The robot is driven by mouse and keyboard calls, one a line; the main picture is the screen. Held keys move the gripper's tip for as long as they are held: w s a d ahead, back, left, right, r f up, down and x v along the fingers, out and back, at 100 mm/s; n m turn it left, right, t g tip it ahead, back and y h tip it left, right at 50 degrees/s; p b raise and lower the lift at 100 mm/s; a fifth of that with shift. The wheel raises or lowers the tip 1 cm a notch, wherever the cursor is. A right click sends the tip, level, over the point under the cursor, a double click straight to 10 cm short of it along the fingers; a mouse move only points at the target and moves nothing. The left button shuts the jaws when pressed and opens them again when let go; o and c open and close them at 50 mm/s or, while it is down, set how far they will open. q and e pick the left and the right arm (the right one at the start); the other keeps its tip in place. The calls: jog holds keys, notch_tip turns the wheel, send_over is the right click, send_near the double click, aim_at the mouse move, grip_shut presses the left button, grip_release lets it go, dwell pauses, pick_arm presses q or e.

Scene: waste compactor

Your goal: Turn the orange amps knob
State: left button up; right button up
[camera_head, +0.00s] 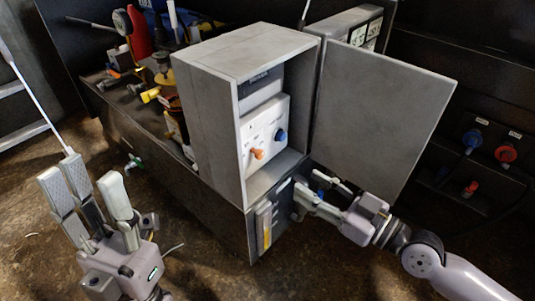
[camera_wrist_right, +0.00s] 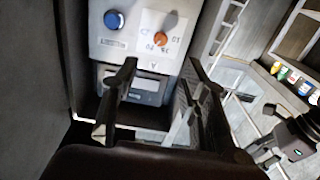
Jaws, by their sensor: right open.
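The orange knob (camera_head: 257,153) sits on a pale panel (camera_head: 262,127) inside an open grey box, to the lower left of a blue knob (camera_head: 281,136). In the right wrist view the orange knob (camera_wrist_right: 160,39) shows on a white label with markings, beyond the fingertips, with the blue knob (camera_wrist_right: 114,19) to its left. My right gripper (camera_head: 309,183) is open and empty at the box's lower right, below the open door. It also shows open in the right wrist view (camera_wrist_right: 161,68), apart from the knob. My left gripper (camera_head: 88,178) is open and empty at the far left.
The grey box (camera_head: 210,127) has its door (camera_head: 378,120) swung open to the right, above my right arm. A dark bench (camera_head: 135,118) with tools and bottles stands behind left. Red and blue connectors (camera_head: 505,153) are on the dark wall at right.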

aim_at(262, 156)
jog(key=x, duration=1.2)
jog(key=shift+w+a+p, duration=0.2)
jog(key=shift+a+p, duration=0.05)
jog(key=shift+p, duration=0.15)
grip_shut()
